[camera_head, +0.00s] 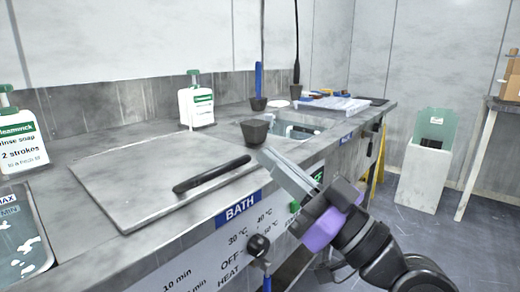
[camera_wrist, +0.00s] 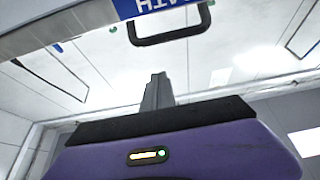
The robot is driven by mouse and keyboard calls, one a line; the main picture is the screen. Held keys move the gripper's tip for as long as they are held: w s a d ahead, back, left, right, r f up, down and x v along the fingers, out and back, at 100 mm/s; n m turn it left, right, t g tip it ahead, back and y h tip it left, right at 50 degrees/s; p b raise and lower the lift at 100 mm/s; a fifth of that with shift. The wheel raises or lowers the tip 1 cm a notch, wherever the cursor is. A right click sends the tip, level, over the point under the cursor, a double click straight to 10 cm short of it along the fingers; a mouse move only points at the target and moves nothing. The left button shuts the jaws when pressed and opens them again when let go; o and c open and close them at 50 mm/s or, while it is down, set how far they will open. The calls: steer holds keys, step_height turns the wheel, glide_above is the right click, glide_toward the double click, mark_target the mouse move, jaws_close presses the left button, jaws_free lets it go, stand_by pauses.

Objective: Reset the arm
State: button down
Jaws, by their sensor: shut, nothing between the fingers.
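My gripper (camera_head: 265,156) is in front of the bench edge in the head view, its grey fingers pointing up and left beside the bath's front. Its purple body (camera_head: 324,229) is below and right of the fingers. In the wrist view the fingers (camera_wrist: 157,90) stand together, shut, with nothing held. A flat bath lid (camera_head: 150,180) with a long black handle (camera_head: 211,174) lies on the bench to the left of the fingers. I cannot tell the exact gap between the fingers and the bench edge.
Soap bottles (camera_head: 196,102) stand along the back of the bench (camera_head: 95,150). A knob (camera_head: 258,246) projects from the front panel below the BATH label. Open floor (camera_head: 440,235) lies to the right, before a white bin (camera_head: 424,176).

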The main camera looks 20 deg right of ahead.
steer(key=shift+v, duration=2.75)
